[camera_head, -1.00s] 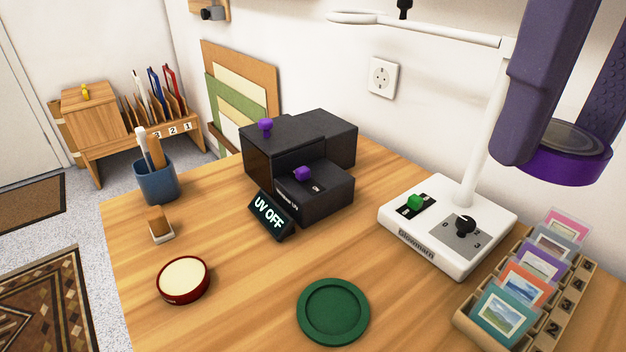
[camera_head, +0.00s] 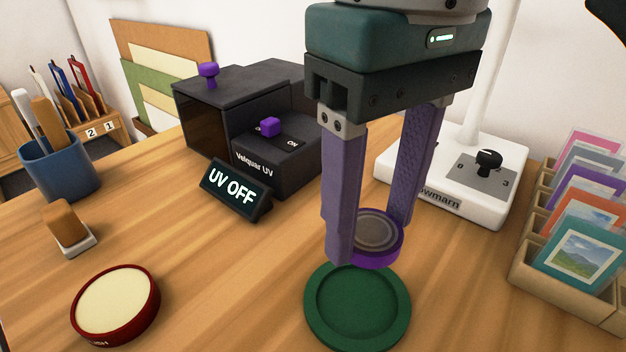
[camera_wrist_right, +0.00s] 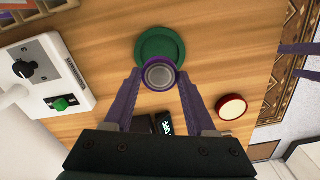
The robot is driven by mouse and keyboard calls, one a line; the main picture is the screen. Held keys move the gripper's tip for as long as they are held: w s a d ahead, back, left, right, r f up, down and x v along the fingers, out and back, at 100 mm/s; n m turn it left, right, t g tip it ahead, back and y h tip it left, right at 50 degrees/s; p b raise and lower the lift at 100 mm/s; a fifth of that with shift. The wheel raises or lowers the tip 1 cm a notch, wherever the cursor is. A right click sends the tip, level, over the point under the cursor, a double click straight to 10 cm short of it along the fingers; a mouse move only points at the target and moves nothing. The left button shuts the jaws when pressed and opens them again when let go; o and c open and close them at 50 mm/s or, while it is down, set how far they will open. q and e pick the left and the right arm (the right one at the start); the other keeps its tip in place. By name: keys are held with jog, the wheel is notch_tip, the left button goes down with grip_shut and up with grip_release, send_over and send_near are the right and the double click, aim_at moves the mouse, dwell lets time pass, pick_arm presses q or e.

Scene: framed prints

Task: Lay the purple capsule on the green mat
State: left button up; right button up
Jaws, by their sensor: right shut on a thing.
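The purple capsule (camera_head: 376,252) is a round, flat disc with a grey top face. It is between the fingertips of my right gripper (camera_head: 371,240), which is shut on it. The green mat (camera_head: 357,335) is a round, rimmed disc on the table. In the head view the capsule hangs just above the mat's far edge and overlaps it. In the right wrist view the capsule (camera_wrist_right: 160,88) overlaps the edge of the mat (camera_wrist_right: 145,42). Two separate purple fingers of my left gripper (camera_wrist_right: 297,61) show at that view's right edge, with a gap between them.
A black UV box (camera_head: 262,165) with a "UV OFF" display (camera_head: 236,190) stands behind the mat. A red-rimmed cream disc (camera_head: 116,303) lies left of it. A white lamp base (camera_head: 450,205) and a slide rack (camera_head: 560,285) stand right. Bare table lies left of the mat.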

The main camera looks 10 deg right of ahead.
aim_at(370, 220)
notch_tip(370, 220, down, 8)
jog(key=shift+b, duration=0.55)
jog(key=shift+w, duration=0.1)
jog(key=shift+f, duration=0.1)
jog(key=o, duration=1.3)
jog(key=shift+o, duration=0.2)
jog(key=shift+a+r, duration=0.1)
jog(key=shift+r, duration=0.3)
notch_tip(370, 220, up, 11)
jog(key=shift+f+p, duration=0.1)
jog(key=shift+p, duration=0.8)
jog(key=shift+r, duration=0.4)
